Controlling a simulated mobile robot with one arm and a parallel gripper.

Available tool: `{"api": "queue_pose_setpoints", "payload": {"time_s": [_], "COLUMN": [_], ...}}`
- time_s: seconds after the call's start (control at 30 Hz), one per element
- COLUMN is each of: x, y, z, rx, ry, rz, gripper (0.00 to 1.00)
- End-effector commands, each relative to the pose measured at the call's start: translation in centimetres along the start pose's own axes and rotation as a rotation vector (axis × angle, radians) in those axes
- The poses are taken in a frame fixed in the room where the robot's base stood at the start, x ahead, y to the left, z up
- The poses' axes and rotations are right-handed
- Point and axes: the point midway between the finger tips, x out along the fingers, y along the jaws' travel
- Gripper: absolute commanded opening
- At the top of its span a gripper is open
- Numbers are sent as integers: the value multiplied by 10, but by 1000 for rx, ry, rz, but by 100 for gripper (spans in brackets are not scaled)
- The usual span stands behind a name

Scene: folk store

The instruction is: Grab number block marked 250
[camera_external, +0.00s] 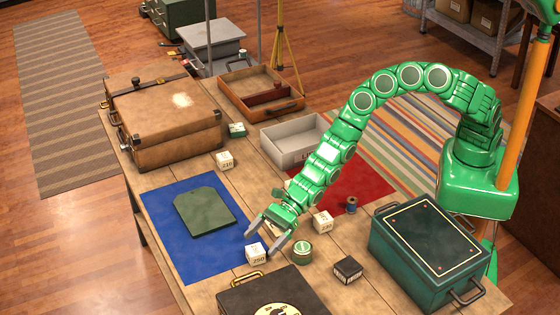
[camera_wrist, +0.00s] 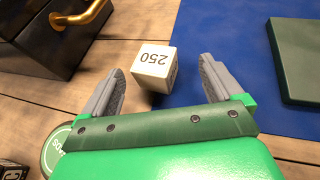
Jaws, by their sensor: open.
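The white block marked 250 (camera_external: 255,254) sits at the lower right edge of the blue mat (camera_external: 190,268) in the external view. In the wrist view the block (camera_wrist: 154,67) shows its top with 250 on it, just ahead of and between the fingers. My gripper (camera_external: 265,238) is open, with one finger on each side of the block's near area. In the wrist view my gripper (camera_wrist: 158,88) has its fingers apart, with nothing clamped between them.
A green round tin (camera_external: 302,251) stands right of my gripper. Other blocks marked 210 (camera_external: 225,160) and 220 (camera_external: 322,221), a dark cube (camera_external: 348,270) and a black case (camera_external: 270,297) lie nearby. A green slab (camera_external: 205,212) lies on the blue mat.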

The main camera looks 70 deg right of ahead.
Motion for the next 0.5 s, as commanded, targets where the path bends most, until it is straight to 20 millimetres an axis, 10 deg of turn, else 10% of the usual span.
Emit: {"api": "queue_pose_setpoints", "payload": {"time_s": [0.5], "x": [21], "y": [2], "z": [-1], "rx": [-3], "ry": [-1], "rz": [0], "gripper": [93]}}
